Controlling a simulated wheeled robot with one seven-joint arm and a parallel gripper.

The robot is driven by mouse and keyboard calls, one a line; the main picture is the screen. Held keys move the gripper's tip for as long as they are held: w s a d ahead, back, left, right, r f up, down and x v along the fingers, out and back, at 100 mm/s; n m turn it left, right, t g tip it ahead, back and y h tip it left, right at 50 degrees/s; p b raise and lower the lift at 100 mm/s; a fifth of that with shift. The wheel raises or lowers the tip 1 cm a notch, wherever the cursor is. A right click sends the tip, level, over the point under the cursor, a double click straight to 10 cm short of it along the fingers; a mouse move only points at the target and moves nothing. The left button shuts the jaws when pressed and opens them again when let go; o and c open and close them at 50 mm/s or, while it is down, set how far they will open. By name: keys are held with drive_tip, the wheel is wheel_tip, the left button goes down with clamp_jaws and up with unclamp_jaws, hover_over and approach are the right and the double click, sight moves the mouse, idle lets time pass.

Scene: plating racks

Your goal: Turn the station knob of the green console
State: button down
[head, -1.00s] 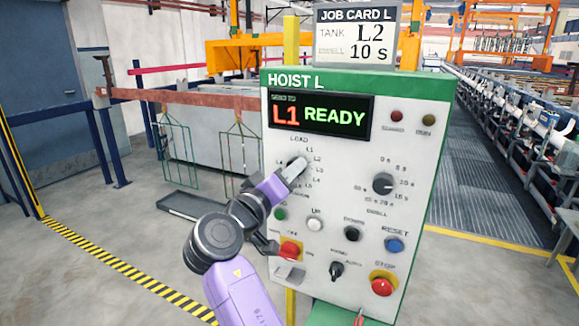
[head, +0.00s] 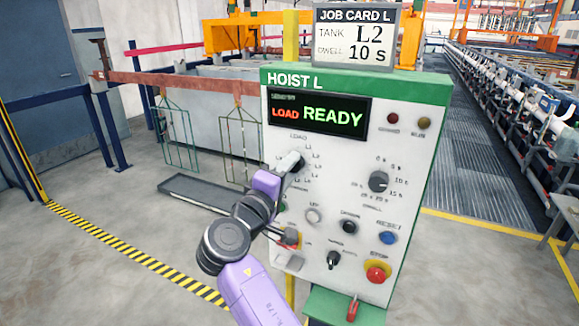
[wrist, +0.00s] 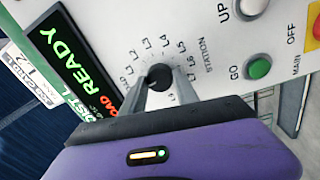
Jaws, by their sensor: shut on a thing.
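The green-topped console labelled HOIST L (head: 425,150) stands in front of me in the head view. Its display (head: 318,116) reads LOAD in red and READY in green. The station knob (wrist: 159,77) is black, ringed by LOAD and L-number marks. My gripper (head: 291,163) is shut on the station knob, with its fingers on either side in the wrist view. The job card (head: 356,36) above reads TANK L2, DWELL 10 s.
Close by on the panel are the dwell knob (head: 378,181), blue RESET button (head: 388,237), red STOP button (head: 376,273) and white UP button (head: 313,215). A green button (wrist: 259,68) sits near my gripper. Wire racks (head: 240,145) hang behind at left. Open floor lies left.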

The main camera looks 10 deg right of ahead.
idle(0.4)
drive_tip(key=c, duration=0.9)
unclamp_jaws()
drive_tip(key=shift+b+v, duration=0.9)
drive_tip(key=shift+v, duration=3.05)
